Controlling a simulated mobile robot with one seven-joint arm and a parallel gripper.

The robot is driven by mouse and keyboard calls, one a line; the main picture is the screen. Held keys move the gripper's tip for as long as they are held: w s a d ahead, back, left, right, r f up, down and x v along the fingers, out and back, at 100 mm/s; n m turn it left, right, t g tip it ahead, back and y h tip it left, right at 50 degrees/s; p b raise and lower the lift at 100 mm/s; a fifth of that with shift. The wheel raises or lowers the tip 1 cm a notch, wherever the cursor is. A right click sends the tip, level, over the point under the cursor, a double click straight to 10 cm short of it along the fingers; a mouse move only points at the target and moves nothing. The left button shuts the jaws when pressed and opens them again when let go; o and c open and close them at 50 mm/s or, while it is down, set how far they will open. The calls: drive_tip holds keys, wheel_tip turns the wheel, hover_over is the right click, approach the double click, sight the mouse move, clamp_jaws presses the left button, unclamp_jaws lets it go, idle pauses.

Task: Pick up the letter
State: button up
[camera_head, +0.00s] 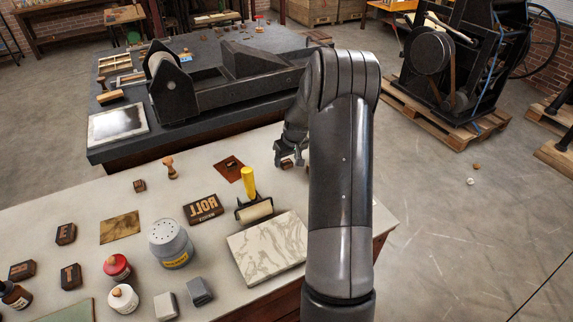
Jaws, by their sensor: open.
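My gripper (289,158) reaches down near the far right part of the pale table (335,190). It is open, with a small brown block (287,163) at its fingers. I cannot tell whether the fingers touch the block, or whether it is a letter. My arm hides part of this area. Dark wooden letter blocks lie at the left: one showing a T (71,276), one farther back (66,234) and one near the left edge (22,270). A small brown block (139,185) also lies toward the back.
A yellow-handled roller (249,185), a "ROLL" block (203,208) and a marbled slab (268,248) lie left of my arm. A shaker can (170,243) and red-capped bottle (117,267) stand nearer. A dark press (220,85) stands behind. The table's right edge is close.

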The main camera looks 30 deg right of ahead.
drive_tip(key=shift+w+f, duration=0.25)
drive_tip(key=shift+f, duration=0.4)
drive_tip(key=c, duration=1.1)
